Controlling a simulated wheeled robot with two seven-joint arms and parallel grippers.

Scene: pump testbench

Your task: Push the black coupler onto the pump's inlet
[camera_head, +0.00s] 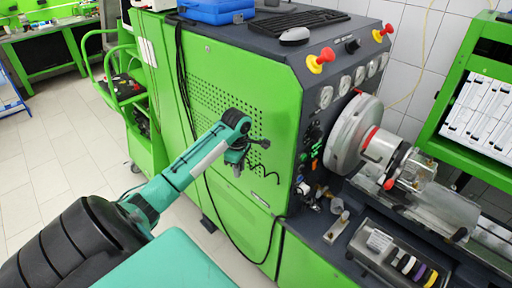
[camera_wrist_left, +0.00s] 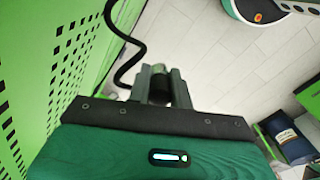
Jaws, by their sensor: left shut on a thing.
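My left gripper (camera_head: 246,156) is in front of the bench's green perforated side panel in the head view. In the left wrist view its fingers (camera_wrist_left: 161,88) are shut on a small black cylindrical piece, which looks like the black coupler (camera_wrist_left: 161,84). In the head view the coupler is too small to make out clearly. The pump seems to be the metal unit (camera_head: 410,170) with red parts, mounted by the large round disc on the right. The gripper is well apart from it, to its left. I cannot tell which port is the inlet. My right gripper is not in view.
The green test bench (camera_head: 240,90) has gauges, red knobs and a dark top with a keyboard (camera_head: 300,20). A holder (camera_head: 375,240) with several coloured rings sits at the front right. A black cable hangs down the side panel. Tiled floor (camera_head: 50,160) is clear at left.

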